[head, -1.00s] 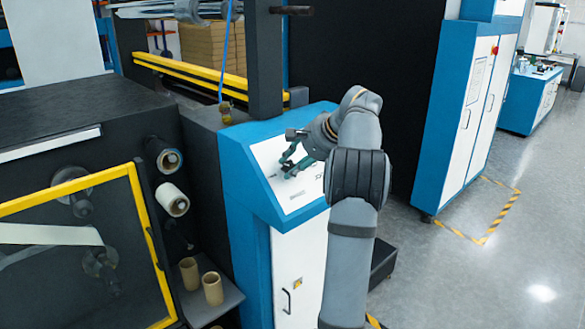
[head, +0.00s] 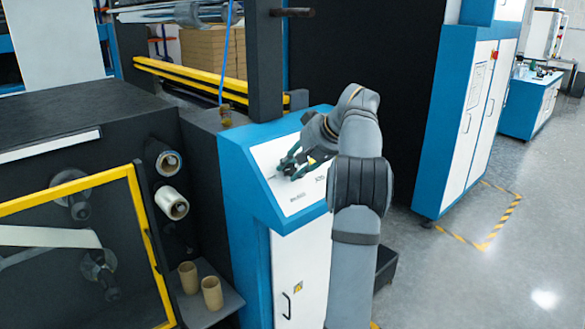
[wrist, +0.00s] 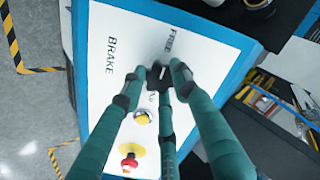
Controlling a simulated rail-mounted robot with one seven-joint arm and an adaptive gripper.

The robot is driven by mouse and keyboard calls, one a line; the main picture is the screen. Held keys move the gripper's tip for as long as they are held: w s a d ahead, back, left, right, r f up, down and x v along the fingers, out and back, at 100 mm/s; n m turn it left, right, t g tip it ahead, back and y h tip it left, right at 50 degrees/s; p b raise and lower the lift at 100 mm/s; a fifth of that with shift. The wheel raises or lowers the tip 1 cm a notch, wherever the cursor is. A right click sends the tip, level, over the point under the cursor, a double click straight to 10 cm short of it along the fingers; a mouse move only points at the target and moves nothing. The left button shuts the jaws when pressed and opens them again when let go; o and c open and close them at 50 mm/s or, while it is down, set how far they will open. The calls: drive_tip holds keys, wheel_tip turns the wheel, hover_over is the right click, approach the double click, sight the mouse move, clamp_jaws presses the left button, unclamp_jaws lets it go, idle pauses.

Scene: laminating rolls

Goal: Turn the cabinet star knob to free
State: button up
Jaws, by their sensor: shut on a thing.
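The star knob (wrist: 156,75) is a small dark knob on the white sloped panel (wrist: 195,28) of the blue and white cabinet. The words BRAKE and FREE are printed on the panel to either side of it. My gripper (wrist: 155,83) has green fingers with dark tips, closed around the knob at the panel. In the head view my gripper (head: 293,166) is at the cabinet's panel (head: 296,197), and its fingers hide most of the knob. The exact angle of the knob is hard to tell.
A yellow button (wrist: 141,118) and a red emergency button on a yellow base (wrist: 130,160) sit on the same panel near my fingers. Left of the cabinet are a yellow-framed guard (head: 140,205) and cardboard cores (head: 211,293). Open floor lies to the right.

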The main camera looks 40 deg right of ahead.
drive_tip(key=shift+r, duration=0.1)
idle(0.4)
drive_tip(key=o, duration=1.2)
drive_tip(key=v, duration=1.2)
drive_tip(key=shift+w, duration=0.1)
drive_tip(key=x, duration=1.2)
